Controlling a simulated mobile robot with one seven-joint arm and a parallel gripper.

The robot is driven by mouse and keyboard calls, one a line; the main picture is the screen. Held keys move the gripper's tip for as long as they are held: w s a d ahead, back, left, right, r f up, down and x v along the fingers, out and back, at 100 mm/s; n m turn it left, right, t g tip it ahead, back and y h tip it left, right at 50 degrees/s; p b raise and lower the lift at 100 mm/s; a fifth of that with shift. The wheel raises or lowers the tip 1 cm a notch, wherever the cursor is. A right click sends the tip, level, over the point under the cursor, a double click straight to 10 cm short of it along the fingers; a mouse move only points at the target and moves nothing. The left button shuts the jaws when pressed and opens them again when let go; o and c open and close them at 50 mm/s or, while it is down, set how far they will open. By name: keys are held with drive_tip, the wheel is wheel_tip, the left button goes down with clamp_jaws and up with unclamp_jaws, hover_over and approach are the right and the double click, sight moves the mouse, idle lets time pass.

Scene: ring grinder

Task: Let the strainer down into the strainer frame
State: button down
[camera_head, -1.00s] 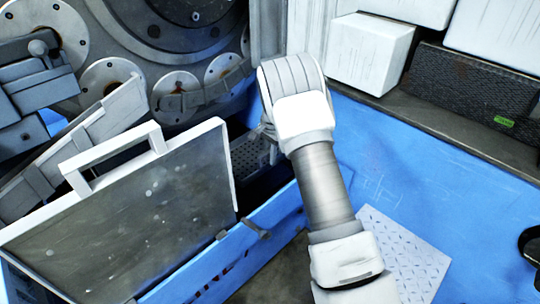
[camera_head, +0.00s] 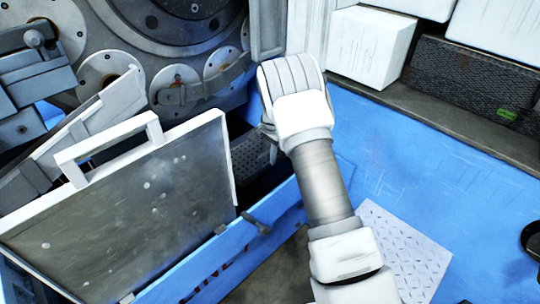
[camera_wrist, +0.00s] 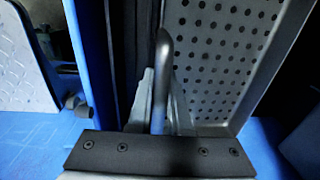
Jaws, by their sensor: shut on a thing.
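The strainer is a grey plate full of round holes, seen close up in the wrist view (camera_wrist: 222,55) and partly in the head view (camera_head: 252,152), behind my arm. A bent grey rod handle (camera_wrist: 163,65) stands in front of it. My gripper (camera_wrist: 158,98) is shut on this handle, with a finger on each side. In the head view my wrist covers most of the gripper. The strainer is at the dark opening of the blue housing (camera_head: 285,208). The strainer frame is not clearly visible, so I cannot tell how deep the strainer sits.
A grey lid (camera_head: 130,200) with a frame handle stands open left of the opening. Round machine parts (camera_head: 175,85) rise behind. White boxes (camera_head: 370,45) stand on a ledge at the back right.

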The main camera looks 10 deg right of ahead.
sight(270, 166)
drive_tip(key=shift+f+b, duration=0.9)
drive_tip(key=shift+f, duration=0.8)
drive_tip(key=shift+f, duration=0.1)
drive_tip(key=shift+f+b, duration=1.3)
drive_tip(key=shift+f, duration=0.95)
drive_tip(key=c, duration=0.8)
unclamp_jaws()
drive_tip(key=shift+o, duration=0.2)
drive_tip(key=shift+f, duration=0.1)
wheel_tip(270, 166, up, 18)
drive_tip(key=s+p, duration=0.1)
drive_tip(key=p, duration=0.4)
drive_tip(key=shift+d+f, duration=0.2)
drive_tip(key=shift+d, duration=0.1)
